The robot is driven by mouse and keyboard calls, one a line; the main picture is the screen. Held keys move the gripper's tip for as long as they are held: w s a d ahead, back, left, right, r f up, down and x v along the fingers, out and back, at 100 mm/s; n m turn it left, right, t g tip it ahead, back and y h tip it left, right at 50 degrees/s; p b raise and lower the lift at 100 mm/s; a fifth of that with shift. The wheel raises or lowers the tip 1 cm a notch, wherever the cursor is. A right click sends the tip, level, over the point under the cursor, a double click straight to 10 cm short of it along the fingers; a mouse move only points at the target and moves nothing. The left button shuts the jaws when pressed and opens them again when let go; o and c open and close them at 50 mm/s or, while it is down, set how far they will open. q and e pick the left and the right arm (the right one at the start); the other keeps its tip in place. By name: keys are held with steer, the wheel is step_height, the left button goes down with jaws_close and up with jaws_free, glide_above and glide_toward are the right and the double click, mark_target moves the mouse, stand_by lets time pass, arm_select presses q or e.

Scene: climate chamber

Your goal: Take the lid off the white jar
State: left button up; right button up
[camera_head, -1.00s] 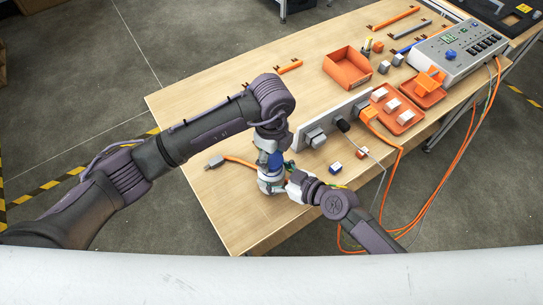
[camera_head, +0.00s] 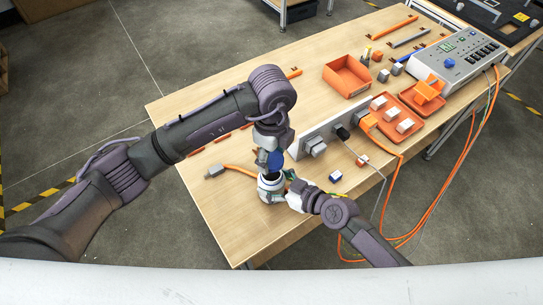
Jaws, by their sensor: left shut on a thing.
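The white jar (camera_head: 268,194) stands on the wooden table near its front edge. My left gripper (camera_head: 270,170) points down right over the jar and is shut. A blue part (camera_head: 276,160) shows at this gripper; I cannot tell whether it is the lid or part of the gripper. The lid is not clearly visible, being hidden by the gripper. My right gripper (camera_head: 291,193) reaches in from the lower right against the jar's right side. Its fingers are too small and covered to show whether they grip the jar.
A blue-and-white cube (camera_head: 335,176) and a red-and-white cube (camera_head: 362,160) lie to the right. A long upright panel (camera_head: 318,133) with connectors stands behind. An orange bin (camera_head: 347,76) is farther back.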

steer(key=o, duration=0.4)
